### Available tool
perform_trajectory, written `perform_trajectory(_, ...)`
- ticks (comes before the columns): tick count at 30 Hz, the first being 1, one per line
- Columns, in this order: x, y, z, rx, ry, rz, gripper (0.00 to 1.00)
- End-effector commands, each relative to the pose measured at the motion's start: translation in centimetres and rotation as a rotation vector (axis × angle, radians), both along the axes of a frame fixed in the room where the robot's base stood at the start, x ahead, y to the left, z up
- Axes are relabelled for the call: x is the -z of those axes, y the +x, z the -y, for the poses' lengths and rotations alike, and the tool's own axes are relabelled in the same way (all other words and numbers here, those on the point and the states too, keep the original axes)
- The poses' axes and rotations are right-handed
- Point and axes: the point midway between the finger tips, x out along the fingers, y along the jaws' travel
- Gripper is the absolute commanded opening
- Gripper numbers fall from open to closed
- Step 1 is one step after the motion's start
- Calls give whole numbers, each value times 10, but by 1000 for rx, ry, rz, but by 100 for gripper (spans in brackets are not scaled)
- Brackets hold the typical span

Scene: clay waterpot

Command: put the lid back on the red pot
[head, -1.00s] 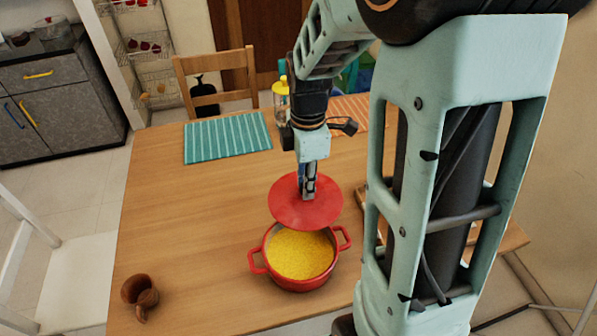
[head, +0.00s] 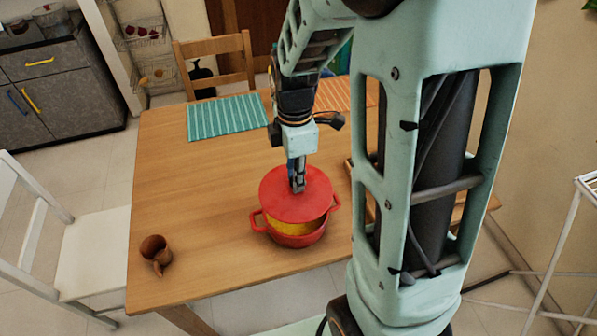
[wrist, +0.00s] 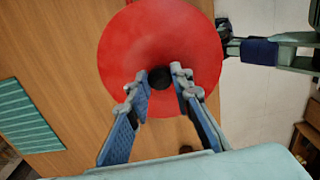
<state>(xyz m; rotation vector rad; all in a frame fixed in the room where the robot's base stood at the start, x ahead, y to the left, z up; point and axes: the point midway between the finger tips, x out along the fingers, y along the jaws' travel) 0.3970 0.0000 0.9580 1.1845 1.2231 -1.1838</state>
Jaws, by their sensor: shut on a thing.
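The red pot (head: 297,240) stands on the wooden table, with yellow contents showing at its front inside. The round red lid (head: 284,202) is over the pot and hides the back part of its opening. A gap at the front shows that the lid is off-centre, toward the back. My gripper (head: 298,188) is shut on the lid's knob from above. In the wrist view the lid (wrist: 135,55) fills the top middle, and its dark knob (wrist: 160,78) is between my fingertips. The pot is hidden there.
The wooden table (head: 210,215) is mostly clear to the left of the pot. A brown clay vessel (head: 156,252) is near the front left corner. A teal striped mat (head: 227,117) and an orange mat (head: 345,95) lie at the back. Chairs stand behind and left.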

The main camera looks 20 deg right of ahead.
Motion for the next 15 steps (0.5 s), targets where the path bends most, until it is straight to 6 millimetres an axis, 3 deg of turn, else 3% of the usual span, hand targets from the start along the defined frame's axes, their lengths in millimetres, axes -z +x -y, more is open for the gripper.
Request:
perform_trajectory(8, 12, 0, 0, -1, 0, -1, 0)
perform_trajectory(15, 34, 0, 0, -1, 0, -1, 0)
